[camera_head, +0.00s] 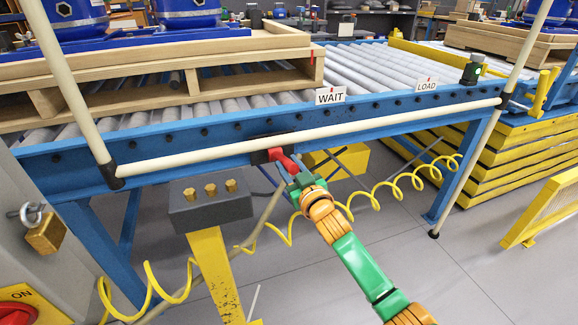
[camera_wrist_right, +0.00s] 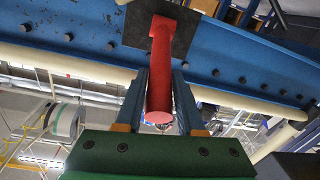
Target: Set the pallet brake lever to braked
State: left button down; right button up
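The red brake lever (camera_head: 285,160) sits on a dark plate on the blue side beam of the roller conveyor, below the white bar. In the right wrist view the lever (camera_wrist_right: 160,75) stands out from its dark plate (camera_wrist_right: 178,30), its round end toward the camera. My right gripper (camera_head: 295,182) is at the lever, one finger on each side, and looks closed on it with little or no gap. The right gripper's fingers (camera_wrist_right: 161,98) also show in the wrist view. A wooden pallet (camera_head: 150,85) lies on the rollers. My left gripper is out of view.
A grey box with brass knobs (camera_head: 210,203) on a yellow post stands left of my right gripper. A coiled yellow hose (camera_head: 375,200) hangs beneath the conveyor. WAIT (camera_head: 331,95) and LOAD (camera_head: 427,85) signs are on the beam. A yellow guard (camera_head: 545,212) stands at right.

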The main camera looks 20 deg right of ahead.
grip_shut()
dwell(1.1)
